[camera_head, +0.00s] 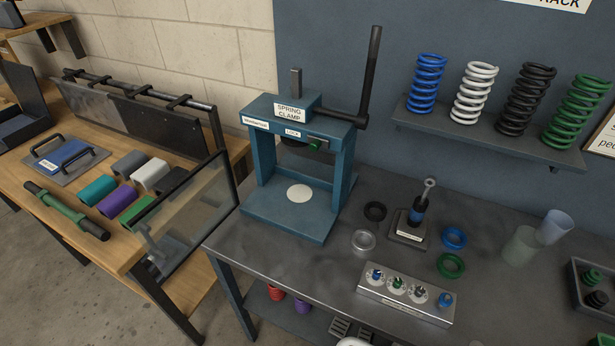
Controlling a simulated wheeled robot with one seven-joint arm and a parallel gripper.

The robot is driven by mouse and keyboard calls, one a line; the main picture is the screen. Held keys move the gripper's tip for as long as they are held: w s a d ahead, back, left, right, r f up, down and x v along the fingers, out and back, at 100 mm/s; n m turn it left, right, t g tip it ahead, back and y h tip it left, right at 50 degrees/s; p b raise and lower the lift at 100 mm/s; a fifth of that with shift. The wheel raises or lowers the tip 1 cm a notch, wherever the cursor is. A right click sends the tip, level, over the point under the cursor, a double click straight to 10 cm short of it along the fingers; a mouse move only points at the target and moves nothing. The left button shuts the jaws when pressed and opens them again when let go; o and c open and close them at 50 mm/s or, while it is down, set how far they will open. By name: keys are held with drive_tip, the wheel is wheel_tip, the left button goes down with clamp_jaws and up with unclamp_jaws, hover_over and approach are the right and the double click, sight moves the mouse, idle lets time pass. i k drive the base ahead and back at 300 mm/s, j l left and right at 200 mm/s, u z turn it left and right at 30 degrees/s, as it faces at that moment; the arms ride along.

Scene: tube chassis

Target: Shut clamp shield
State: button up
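The blue spring clamp (302,165) stands on the left part of the grey metal table. It carries a "SPRING CLAMP" label and a black lever that points up on its right. The clamp shield (195,213) is a clear panel with a dark frame. It stands open, swung out to the left of the clamp, over the gap beside the wooden bench. A small grey handle (150,240) shows near its outer left edge. The front of the clamp is uncovered, and a white disc (299,193) lies on its bare base. My gripper is not in view.
Coloured rings, a small stand (409,230) and a metal block (405,296) sit right of the clamp. Coil springs stand on the wall shelf (480,135).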

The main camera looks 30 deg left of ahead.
sight(144, 229)
drive_tip(key=k+j, duration=0.1)
drive_tip(key=j, duration=0.4)
drive_tip(key=k+j, duration=0.1)
drive_tip(key=j, duration=0.35)
drive_tip(key=k+j, duration=0.1)
drive_tip(key=j, duration=0.4)
drive_tip(key=k+j, duration=0.1)
drive_tip(key=j, duration=0.35)
drive_tip(key=k+j, duration=0.1)
drive_tip(key=j, duration=0.4)
drive_tip(key=k+j, duration=0.1)
drive_tip(key=j, duration=0.85)
drive_tip(key=k+j, duration=0.35)
drive_tip(key=k, duration=0.1)
